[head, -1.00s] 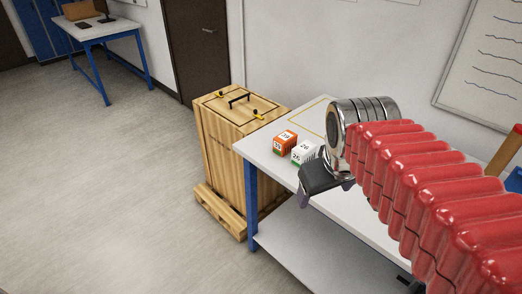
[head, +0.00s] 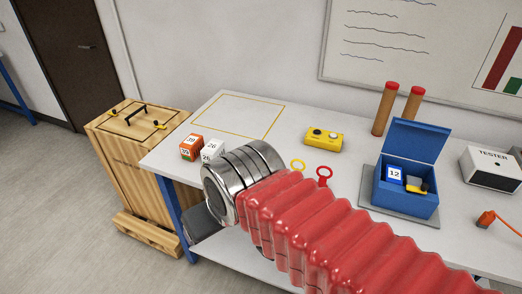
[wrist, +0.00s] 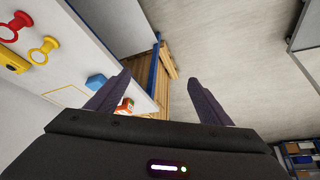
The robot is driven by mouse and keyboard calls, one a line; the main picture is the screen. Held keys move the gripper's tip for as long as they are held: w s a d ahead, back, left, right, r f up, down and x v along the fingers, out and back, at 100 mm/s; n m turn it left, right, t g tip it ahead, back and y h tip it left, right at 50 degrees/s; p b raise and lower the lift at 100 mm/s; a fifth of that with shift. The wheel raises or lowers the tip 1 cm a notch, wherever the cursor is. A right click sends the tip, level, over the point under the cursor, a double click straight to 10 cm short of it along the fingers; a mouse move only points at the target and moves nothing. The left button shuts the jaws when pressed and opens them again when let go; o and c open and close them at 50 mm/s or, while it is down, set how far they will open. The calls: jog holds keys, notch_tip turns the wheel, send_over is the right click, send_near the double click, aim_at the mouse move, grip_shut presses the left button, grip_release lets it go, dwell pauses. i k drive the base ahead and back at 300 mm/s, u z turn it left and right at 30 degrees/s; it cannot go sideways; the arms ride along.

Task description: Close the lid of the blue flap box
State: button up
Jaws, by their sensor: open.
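The blue flap box (head: 402,203) stands on a grey mat on the right part of the bench in the head view. Its lid (head: 415,141) is open, standing up at the back and leaning slightly. Inside the box I see a blue block marked 12 (head: 394,175) and a yellow and black item (head: 417,187). My gripper shows in the wrist view (wrist: 158,82) with its two dark fingers spread and nothing between them. In the head view it is mostly hidden behind my wrist, near the bench's left front edge, well left of the box.
A wooden crate (head: 120,160) stands left.

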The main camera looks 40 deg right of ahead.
aim_at(410, 139)
jog(key=z, duration=2.4)
jog(key=k, duration=0.45)
jog(key=z, duration=0.05)
jog(key=i, duration=0.5)
